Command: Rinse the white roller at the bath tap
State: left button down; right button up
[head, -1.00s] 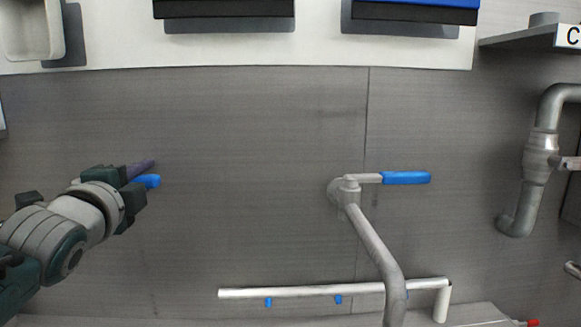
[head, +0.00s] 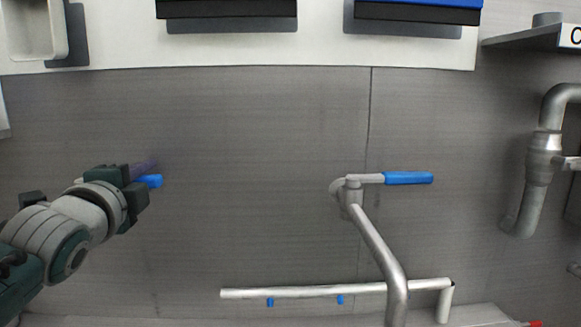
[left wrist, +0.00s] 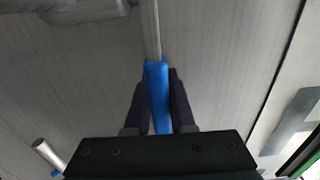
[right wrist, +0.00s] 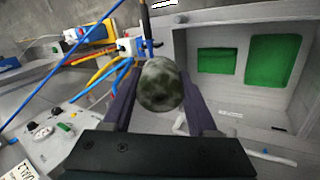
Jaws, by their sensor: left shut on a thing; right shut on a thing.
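My left gripper (head: 148,174) is at the left of the head view, in front of the grey wall. It is shut on a blue lever handle (left wrist: 157,95), one finger on each side. A thin grey rod runs from the handle towards a grey pipe at the top of the left wrist view. My right gripper (right wrist: 168,108) shows only in the right wrist view. It is shut on a rounded, mottled grey-green and pale thing (right wrist: 160,84), which may be the roller, seen end-on. A grey tap (head: 372,235) with a blue lever (head: 408,178) stands right of centre in the head view.
A white rail (head: 320,292) with small blue clips runs low along the wall. A thick grey pipe (head: 541,160) is at the right. The right wrist view shows a pale box (right wrist: 245,110) with green panels, and yellow and blue pipes at left.

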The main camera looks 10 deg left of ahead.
jog(key=shift+r+p, duration=0.35)
jog(key=shift+r, duration=0.05)
jog(key=shift+r+p, duration=0.9)
jog(key=shift+p, duration=0.05)
pick_arm(q)
jog(key=shift+s+d+m+h+p, duration=0.25)
jog(key=shift+s+m+h, duration=0.4)
jog(key=shift+h, duration=0.5)
jog(key=shift+s+d+m+h+p, duration=0.1)
jog(key=shift+s+d+m+h, duration=0.3)
jog(key=shift+m+h, duration=0.6)
pick_arm(e)
jog(key=shift+r, duration=0.35)
pick_arm(q)
jog(key=shift+a, duration=0.1)
jog(key=c, duration=0.8)
grip_release()
jog(key=shift+o, duration=0.2)
jog(key=shift+s, duration=0.15)
